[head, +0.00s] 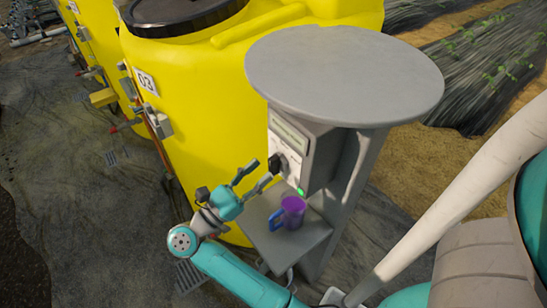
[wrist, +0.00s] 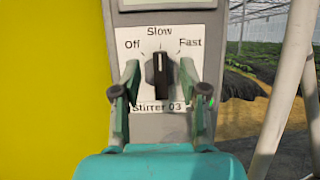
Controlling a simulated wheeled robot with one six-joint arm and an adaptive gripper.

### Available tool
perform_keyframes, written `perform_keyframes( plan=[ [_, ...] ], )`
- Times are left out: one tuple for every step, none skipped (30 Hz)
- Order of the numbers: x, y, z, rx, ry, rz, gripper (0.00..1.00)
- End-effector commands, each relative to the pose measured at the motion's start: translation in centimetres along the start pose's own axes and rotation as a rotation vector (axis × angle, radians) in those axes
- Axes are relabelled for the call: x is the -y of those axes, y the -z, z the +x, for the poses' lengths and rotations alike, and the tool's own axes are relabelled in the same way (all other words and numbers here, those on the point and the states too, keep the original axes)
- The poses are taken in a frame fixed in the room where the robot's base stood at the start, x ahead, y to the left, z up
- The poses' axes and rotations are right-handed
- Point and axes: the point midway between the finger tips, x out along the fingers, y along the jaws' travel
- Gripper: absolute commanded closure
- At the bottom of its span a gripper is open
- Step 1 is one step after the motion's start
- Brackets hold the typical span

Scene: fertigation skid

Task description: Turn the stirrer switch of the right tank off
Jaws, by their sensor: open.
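The stirrer switch (head: 279,163) is a black rotary knob on the panel of a grey pedestal beside the yellow tank 03 (head: 190,110), the rightmost tank in view. In the wrist view the knob (wrist: 160,78) stands upright, pointing at "Slow", with "Off" to its left and "Fast" to its right. The label (wrist: 158,107) reads "Stirrer 03". My gripper (head: 262,170) is open in front of the panel. In the wrist view its fingers (wrist: 159,68) stand on either side of the knob with visible gaps. A green lamp (head: 300,191) glows on the panel's lower edge.
A purple mug (head: 292,210) with a blue handle stands on the pedestal's low shelf (head: 262,236), below the panel. A round grey top (head: 345,75) overhangs the panel. Other yellow tanks (head: 95,35) with valves stand at the back left. The ground at left is mostly clear.

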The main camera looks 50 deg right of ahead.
Motion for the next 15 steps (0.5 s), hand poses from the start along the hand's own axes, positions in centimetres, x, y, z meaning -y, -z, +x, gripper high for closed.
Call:
perform_keyframes(
  plan=[
    [0.1, 0.0, 1.1, -0.001, 0.005, 0.0, 0.57],
    [0.1, 0.0, 1.6, 0.0, 0.004, -0.001, 0.57],
    [0.1, 0.0, 2.2, -0.001, 0.004, -0.001, 0.57],
    [0.1, 0.0, 2.6, -0.001, 0.003, -0.001, 0.57],
    [0.1, 0.0, 3.1, 0.0, 0.003, -0.001, 0.57],
    [0.1, 0.1, 3.5, -0.001, 0.002, -0.001, 0.57],
    [0.1, 0.1, 3.9, 0.0, 0.002, -0.002, 0.57],
    [0.0, 0.0, 4.2, 0.0, 0.002, -0.002, 0.57],
    [0.1, 0.0, 4.6, 0.0, 0.002, -0.001, 0.57],
    [0.1, 0.0, 4.8, 0.0, 0.002, -0.001, 0.57],
    [0.1, 0.0, 5.0, 0.0, 0.001, -0.001, 0.57],
    [0.0, 0.0, 5.1, 0.001, 0.001, -0.001, 0.57],
    [0.0, 0.0, 5.2, 0.001, 0.0, -0.001, 0.57],
    [0.0, 0.0, 5.3, 0.001, 0.0, -0.001, 0.57],
    [0.0, 0.0, 5.4, 0.001, 0.0, -0.001, 0.57]
  ],
)
